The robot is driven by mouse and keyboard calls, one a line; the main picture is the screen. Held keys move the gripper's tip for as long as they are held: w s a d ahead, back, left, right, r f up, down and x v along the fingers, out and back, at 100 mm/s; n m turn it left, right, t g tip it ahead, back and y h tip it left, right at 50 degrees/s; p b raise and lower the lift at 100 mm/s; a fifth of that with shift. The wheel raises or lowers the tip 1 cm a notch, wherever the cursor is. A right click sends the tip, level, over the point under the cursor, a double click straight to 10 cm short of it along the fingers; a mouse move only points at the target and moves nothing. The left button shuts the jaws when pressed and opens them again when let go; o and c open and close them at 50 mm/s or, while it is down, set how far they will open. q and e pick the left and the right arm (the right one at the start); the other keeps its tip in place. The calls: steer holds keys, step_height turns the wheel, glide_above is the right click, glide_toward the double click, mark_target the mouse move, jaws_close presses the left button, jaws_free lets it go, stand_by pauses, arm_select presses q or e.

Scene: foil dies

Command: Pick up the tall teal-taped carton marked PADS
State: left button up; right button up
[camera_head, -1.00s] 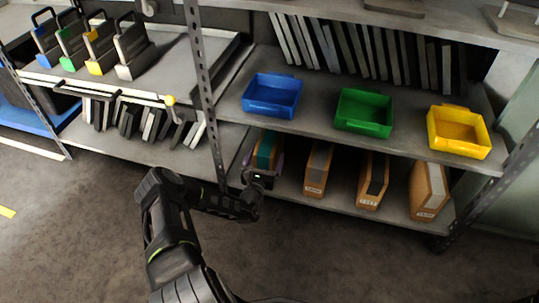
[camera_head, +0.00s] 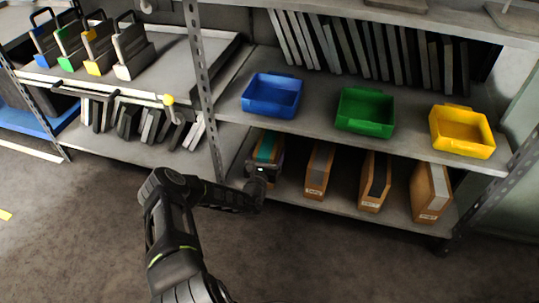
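The tall teal-taped carton (camera_head: 267,147) stands upright on the lower shelf, at the left end of a row of brown cartons. Its upper part, with the teal stripe, shows; its lower front and any label are hidden behind my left gripper. My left gripper (camera_head: 263,168) is right in front of this carton, at the shelf's front edge. The wrist blocks the view of its fingers, so I cannot tell whether they are apart or touch the carton's sides. My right gripper is not in view.
Brown cartons with grey or black tape (camera_head: 319,170) stand to the right. Blue (camera_head: 272,113), green (camera_head: 365,130) and yellow (camera_head: 462,152) bins sit on the shelf above, close over the cartons. A perforated metal post (camera_head: 201,80) rises just left of the teal-taped carton.

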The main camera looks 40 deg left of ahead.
arm_select(q)
jaws_close()
stand_by(0.8)
